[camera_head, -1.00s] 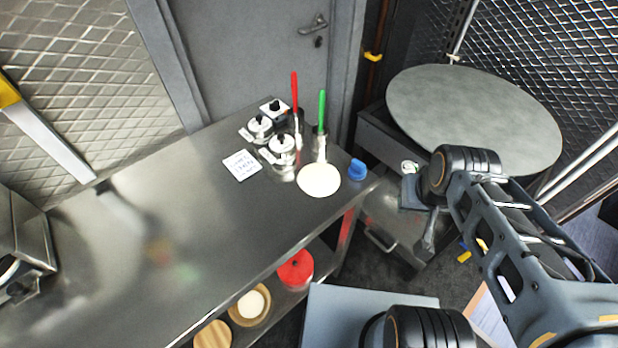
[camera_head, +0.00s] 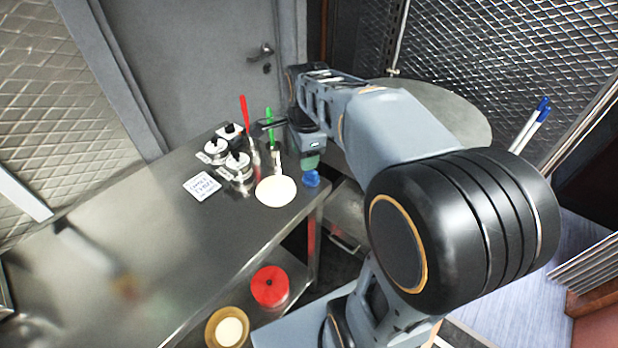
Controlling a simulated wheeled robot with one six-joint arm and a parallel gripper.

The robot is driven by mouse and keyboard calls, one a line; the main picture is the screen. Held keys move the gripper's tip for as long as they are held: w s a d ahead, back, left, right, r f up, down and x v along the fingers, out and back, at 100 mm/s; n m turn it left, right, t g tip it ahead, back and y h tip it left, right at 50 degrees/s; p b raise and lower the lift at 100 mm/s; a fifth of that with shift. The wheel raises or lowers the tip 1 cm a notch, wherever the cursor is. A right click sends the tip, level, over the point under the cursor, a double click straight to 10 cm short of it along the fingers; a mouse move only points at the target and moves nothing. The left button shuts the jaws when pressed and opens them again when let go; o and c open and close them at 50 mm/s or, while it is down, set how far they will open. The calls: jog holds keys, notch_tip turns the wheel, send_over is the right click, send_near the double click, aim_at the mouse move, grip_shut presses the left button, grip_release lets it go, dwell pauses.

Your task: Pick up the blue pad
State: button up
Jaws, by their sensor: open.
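The blue pad (camera_head: 311,178) is a small rounded blue piece on the steel counter (camera_head: 140,245), near its right end, just right of a round pale disc (camera_head: 276,191). My gripper (camera_head: 309,163) points down over the counter's right end, directly above the pad in the picture. Its jaws are open, with nothing seen between them. The fingertips are small and partly hidden by the wrist, so I cannot tell whether they touch the pad or how high they are above it.
Lidded metal pots (camera_head: 237,162), a red-handled tool (camera_head: 245,115) and a green-handled tool (camera_head: 269,127) stand left of my gripper. A white card (camera_head: 202,186) lies nearby. A large round grey top (camera_head: 450,115) is behind my arm. The counter's left part is clear.

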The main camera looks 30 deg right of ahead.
jog(key=w+d+m+g, duration=0.1)
jog(key=w+d+m, duration=0.35)
jog(key=m, duration=0.75)
send_over(311, 171)
jog(key=f, duration=0.7)
jog(key=shift+w+f, duration=0.25)
jog(key=shift+f, duration=0.1)
jog(key=shift+d+f, duration=0.1)
jog(key=shift+f, duration=2.7)
jog(key=shift+s, duration=0.1)
grip_shut()
